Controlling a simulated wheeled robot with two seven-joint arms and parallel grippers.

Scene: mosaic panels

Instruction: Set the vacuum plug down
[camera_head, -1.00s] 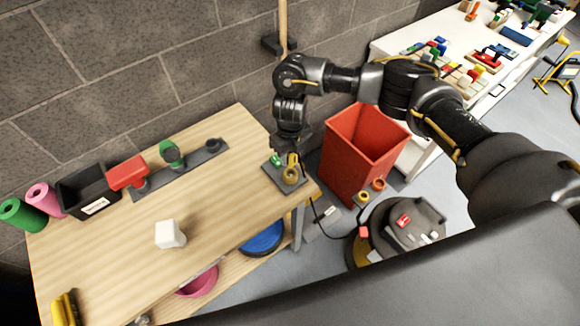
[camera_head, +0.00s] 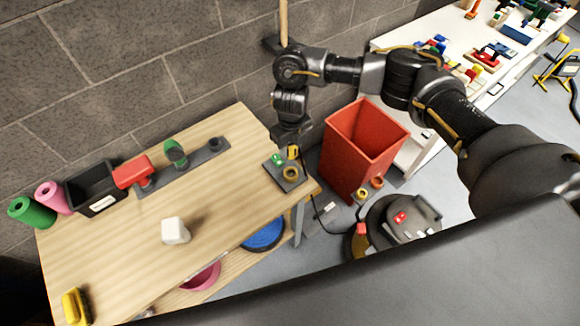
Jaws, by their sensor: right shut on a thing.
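A dark cord (camera_head: 307,187) runs from there over the table edge towards the vacuum (camera_head: 400,218) on the floor. Just below the gripper is a grey plate (camera_head: 296,183) with a green piece (camera_head: 277,159) and a brass-coloured ring (camera_head: 291,173). I cannot tell whether the plug touches the plate. My left gripper is not in view.
The wooden table (camera_head: 120,240) carries a white block (camera_head: 175,230), a black bin (camera_head: 92,190), and a dark rack (camera_head: 205,158) with a red tool and a green tool. A red bin (camera_head: 352,150) stands right of the table. The middle of the tabletop is mostly clear.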

